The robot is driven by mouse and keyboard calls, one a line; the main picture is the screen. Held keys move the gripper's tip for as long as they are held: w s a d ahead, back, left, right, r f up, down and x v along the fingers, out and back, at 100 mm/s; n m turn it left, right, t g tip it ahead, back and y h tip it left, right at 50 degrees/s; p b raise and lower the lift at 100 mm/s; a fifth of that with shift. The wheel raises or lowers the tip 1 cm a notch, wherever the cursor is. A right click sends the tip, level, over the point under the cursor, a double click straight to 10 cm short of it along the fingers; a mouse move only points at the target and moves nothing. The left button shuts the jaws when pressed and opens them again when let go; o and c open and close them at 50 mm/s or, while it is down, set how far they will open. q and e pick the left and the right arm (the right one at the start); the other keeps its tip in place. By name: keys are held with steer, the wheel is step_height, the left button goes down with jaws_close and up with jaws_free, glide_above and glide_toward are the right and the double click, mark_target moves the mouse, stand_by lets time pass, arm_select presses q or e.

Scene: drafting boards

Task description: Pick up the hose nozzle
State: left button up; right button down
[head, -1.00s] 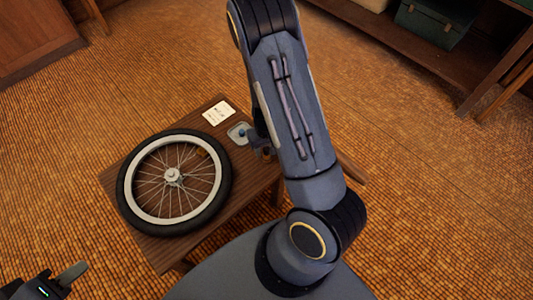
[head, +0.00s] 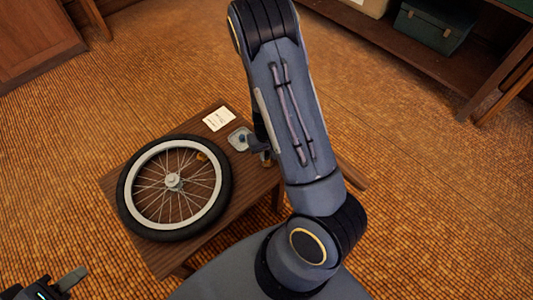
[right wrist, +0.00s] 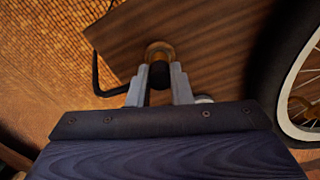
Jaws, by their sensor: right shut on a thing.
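The hose nozzle, with a brass-coloured ring and a dark body, shows between the fingers in the right wrist view (right wrist: 158,50). My right gripper (right wrist: 158,84) is shut on its dark part, one grey finger on each side. In the head view a small brass-coloured bit of the nozzle (head: 266,158) shows below my right gripper (head: 262,151), near the table's right edge. My right arm hides part of this spot. My left gripper (head: 66,284) is at the lower left, away from the table and partly cut off by the frame.
A spoked wheel (head: 221,203) lies flat over much of the wooden table (head: 259,190). A small grey dish (head: 236,146) with a blue thing in it and a white card (head: 219,118) lie at its far end. A green box (head: 436,24) stands on a shelf at the back right.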

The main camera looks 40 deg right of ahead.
steer(key=r, duration=0.2)
steer(key=a+r+p, duration=0.1)
steer(key=r, duration=0.1)
steer(key=shift+p, duration=0.3)
steer(key=a+r+p, duration=0.2)
steer(key=a+r, duration=0.2)
steer(key=a, duration=0.2)
steer(key=s+a+r+p, duration=0.1)
steer(key=a+r+p, duration=0.1)
steer(key=a+r, duration=0.2)
steer(key=a, duration=0.3)
steer(key=shift+r, duration=0.3)
steer(key=shift+s, duration=0.1)
steer(key=shift+r+p, duration=0.1)
steer(key=shift+p, duration=0.2)
steer(key=shift+r+p, duration=0.9)
